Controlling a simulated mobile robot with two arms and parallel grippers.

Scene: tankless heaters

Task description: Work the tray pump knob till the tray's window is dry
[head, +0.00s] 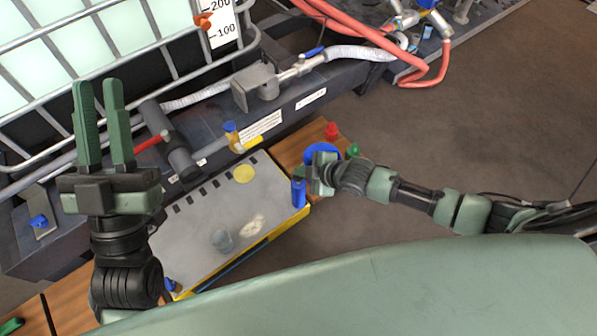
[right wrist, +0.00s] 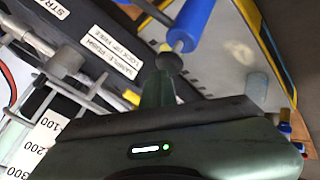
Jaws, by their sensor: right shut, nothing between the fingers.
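The grey tray (head: 200,215) with a yellow edge lies below the tank's outlet. A blue pump cylinder (head: 299,192) stands at its right corner and also shows in the right wrist view (right wrist: 195,22), with a dark round knob (right wrist: 169,62) on a thin rod. My right gripper (head: 322,176) is shut and empty, its green fingertip close to the knob in the right wrist view; whether they touch I cannot tell. A pale mottled patch (head: 252,224) shows on the tray top; I cannot tell whether it is the window or wet. My left gripper (head: 98,95) is open, empty, left of the tray.
A grey cup-like object (head: 222,241) and a yellow disc (head: 244,174) are on the tray. A blue round thing (head: 320,152), a red knob (head: 332,131) and a green one (head: 353,150) are near my right gripper. The caged tank (head: 150,45) and valve pipes fill the back left.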

